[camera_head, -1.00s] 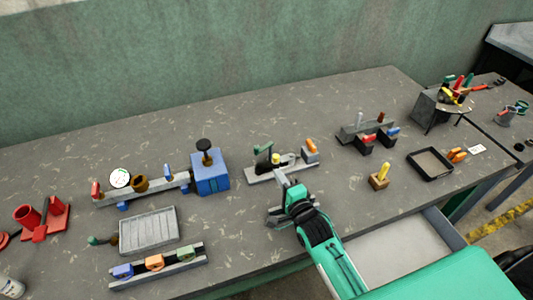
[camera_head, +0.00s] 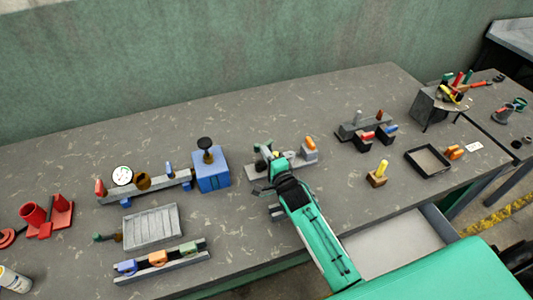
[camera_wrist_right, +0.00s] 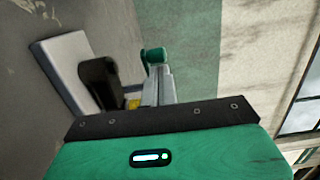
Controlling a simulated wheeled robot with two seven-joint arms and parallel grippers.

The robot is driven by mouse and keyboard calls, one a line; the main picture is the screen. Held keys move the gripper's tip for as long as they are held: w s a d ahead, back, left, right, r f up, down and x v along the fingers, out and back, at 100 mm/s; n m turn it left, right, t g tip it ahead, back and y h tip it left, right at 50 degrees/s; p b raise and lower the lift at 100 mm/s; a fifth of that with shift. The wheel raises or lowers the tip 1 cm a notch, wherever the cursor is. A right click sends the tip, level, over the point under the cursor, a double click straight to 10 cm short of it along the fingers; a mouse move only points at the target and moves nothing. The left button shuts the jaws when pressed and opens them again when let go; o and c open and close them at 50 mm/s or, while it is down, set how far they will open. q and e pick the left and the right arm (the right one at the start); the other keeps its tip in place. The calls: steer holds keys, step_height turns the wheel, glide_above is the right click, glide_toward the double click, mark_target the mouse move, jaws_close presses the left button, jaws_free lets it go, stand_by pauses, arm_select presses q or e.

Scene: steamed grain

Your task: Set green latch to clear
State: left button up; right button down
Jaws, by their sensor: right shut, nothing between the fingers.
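The green latch (camera_head: 264,149) is on a grey base plate (camera_head: 256,174) near the middle of the bench in the head view. Its green end (camera_wrist_right: 154,55) shows in the wrist view, right by the tips of my right gripper (camera_wrist_right: 158,72). My right gripper (camera_head: 270,160) is shut and empty. It is over the front of the latch fixture and hides much of it. I cannot tell whether the fingers touch the latch. A yellow part (camera_wrist_right: 133,103) of the fixture is partly hidden. My left gripper is not in view.
An orange-handled grey block (camera_head: 309,149) stands just right of the latch, and a blue box (camera_head: 211,174) to its left. A yellow-topped block (camera_head: 379,174) and a black tray (camera_head: 429,161) are further right. An open drawer (camera_head: 395,243) is in front.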

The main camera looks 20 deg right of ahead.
steer(key=shift+w+a, duration=0.55)
steer(key=shift+a, duration=0.2)
